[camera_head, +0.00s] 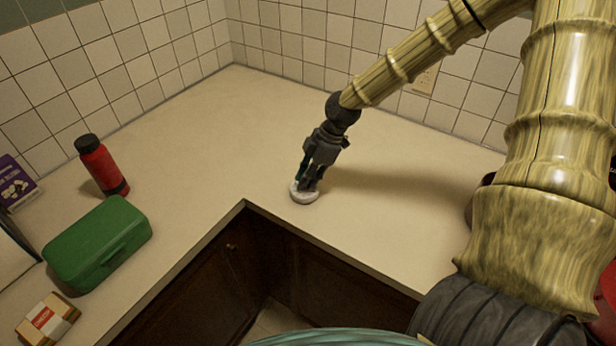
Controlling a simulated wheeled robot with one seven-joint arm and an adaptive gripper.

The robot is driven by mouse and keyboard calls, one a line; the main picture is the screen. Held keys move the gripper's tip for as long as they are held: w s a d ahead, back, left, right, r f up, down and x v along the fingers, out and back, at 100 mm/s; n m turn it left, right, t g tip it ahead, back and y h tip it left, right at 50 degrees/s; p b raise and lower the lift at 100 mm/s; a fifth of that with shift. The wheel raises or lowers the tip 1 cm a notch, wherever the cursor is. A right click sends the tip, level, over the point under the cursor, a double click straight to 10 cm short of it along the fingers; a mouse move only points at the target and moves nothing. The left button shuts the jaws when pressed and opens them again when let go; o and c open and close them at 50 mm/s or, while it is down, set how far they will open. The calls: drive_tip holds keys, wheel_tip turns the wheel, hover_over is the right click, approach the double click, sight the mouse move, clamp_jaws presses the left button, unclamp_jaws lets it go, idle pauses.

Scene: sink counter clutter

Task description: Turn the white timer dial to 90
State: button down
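The white timer dial (303,196) is a small round disc lying on the beige counter near its inner corner edge. My gripper (307,184) points down onto it from above, with its fingertips at the top of the dial. The fingers cover part of the dial's top, so its markings and pointer cannot be read. The fingers look close to the dial's middle, but at this size I cannot tell whether they are closed on a knob.
A red bottle (103,167), a green case (97,243), a small carton (47,318) and a purple box (15,183) stand on the left counter. The counter (240,130) around the dial is clear. Tiled walls stand behind.

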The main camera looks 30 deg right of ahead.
drive_tip(key=shift+s, duration=0.1)
drive_tip(key=shift+f+m+t, duration=0.1)
drive_tip(key=shift+m+t, duration=0.2)
drive_tip(key=shift+m, duration=0.6)
drive_tip(key=shift+h, duration=0.3)
drive_tip(key=c, duration=1.4)
unclamp_jaws()
drive_tip(key=shift+c, duration=0.2)
drive_tip(key=v, duration=1.2)
drive_tip(key=shift+d, duration=0.15)
drive_tip(key=shift+f, duration=0.1)
